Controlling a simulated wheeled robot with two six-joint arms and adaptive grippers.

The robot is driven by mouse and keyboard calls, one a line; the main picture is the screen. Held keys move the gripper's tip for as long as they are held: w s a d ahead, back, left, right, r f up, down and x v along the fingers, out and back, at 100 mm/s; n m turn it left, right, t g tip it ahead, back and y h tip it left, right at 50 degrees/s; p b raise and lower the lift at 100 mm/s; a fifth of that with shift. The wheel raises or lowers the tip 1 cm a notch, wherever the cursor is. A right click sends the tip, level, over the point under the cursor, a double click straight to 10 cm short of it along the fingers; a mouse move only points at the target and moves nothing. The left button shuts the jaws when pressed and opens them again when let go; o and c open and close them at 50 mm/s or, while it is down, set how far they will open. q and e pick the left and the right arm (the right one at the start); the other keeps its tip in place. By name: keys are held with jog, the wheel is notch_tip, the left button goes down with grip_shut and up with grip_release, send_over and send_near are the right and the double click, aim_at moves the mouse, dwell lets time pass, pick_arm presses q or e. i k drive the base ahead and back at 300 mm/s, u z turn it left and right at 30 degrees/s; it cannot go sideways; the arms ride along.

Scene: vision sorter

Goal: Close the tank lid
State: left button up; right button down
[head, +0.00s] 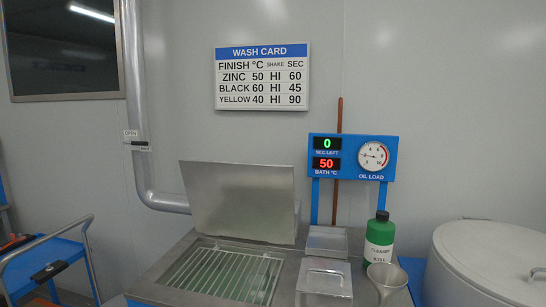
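The tank lid (238,200) is a flat grey metal panel. It stands raised at the back edge of the wash tank (190,250), leaning slightly back. The tank's opening is uncovered and shows a white wire rack (222,275) inside it. Neither of my grippers is in the head view.
Two small metal lidded boxes stand right of the opening, one in front (325,278) and one behind (327,241). Beside them are a green cleaner bottle (380,240) and a metal cup (387,282). A display panel (353,157) stands behind. A blue cart (48,262) is left, a large round drum (490,262) right.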

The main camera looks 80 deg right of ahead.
aim_at(243, 200)
jog(key=z, duration=0.5)
jog(key=i, duration=0.85)
jog(key=z, duration=0.75)
